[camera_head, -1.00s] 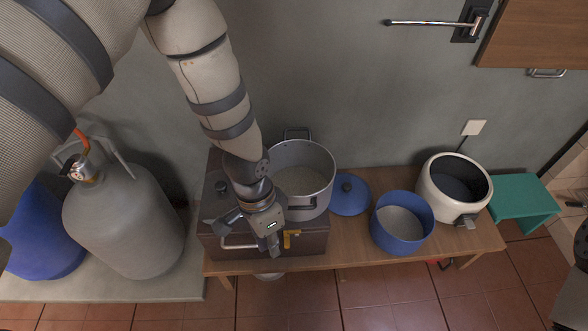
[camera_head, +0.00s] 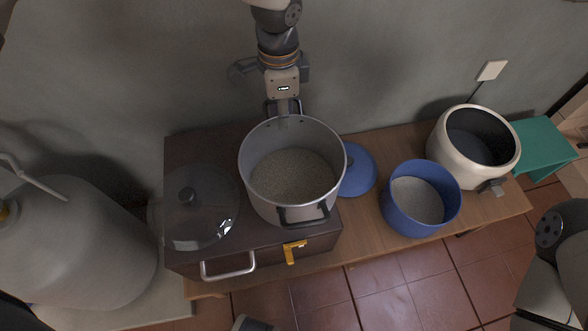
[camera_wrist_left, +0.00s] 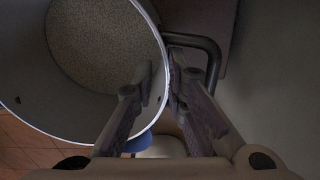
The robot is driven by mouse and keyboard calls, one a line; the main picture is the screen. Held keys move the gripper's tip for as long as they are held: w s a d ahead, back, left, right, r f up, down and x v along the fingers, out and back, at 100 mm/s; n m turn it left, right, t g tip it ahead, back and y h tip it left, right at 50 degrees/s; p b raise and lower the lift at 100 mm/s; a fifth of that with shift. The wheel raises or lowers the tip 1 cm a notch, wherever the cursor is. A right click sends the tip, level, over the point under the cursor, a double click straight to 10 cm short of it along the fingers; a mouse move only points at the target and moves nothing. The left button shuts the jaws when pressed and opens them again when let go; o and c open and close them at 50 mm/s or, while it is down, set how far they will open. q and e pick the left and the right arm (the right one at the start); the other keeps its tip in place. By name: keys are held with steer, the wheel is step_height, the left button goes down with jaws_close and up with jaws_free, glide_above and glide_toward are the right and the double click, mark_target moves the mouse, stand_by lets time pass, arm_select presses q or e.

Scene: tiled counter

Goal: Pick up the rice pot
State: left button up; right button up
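A large silver pot (camera_head: 262,205) holding grey-brown grain stands upright on the dark box in the head view. It has a front handle and a rear handle. My left gripper (camera_head: 284,106) is at the rear handle, pointing down at the pot's far rim. In the left wrist view my left gripper (camera_wrist_left: 161,77) straddles the rim of the pot (camera_wrist_left: 88,137), one finger inside and one outside near the handle (camera_wrist_left: 213,55). A gap shows beside the inner finger; a firm grip is unclear. My right gripper is not seen; part of my right arm is at the right edge.
The dark box (camera_head: 185,145) also bears a glass lid (camera_head: 205,215). On the wooden bench (camera_head: 355,235) are a blue lid (camera_head: 358,172), a blue pot (camera_head: 410,222) with pale contents, and a cream cooker (camera_head: 452,160). A grey gas cylinder (camera_head: 80,240) stands left.

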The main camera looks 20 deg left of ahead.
arm_select(q)
steer(key=b, duration=0.1)
glide_above(286, 150)
step_height(286, 150, down, 7)
steer(key=shift+w, duration=0.1)
steer(key=shift+c, duration=0.2)
jaws_close()
steer(key=shift+r, duration=0.15)
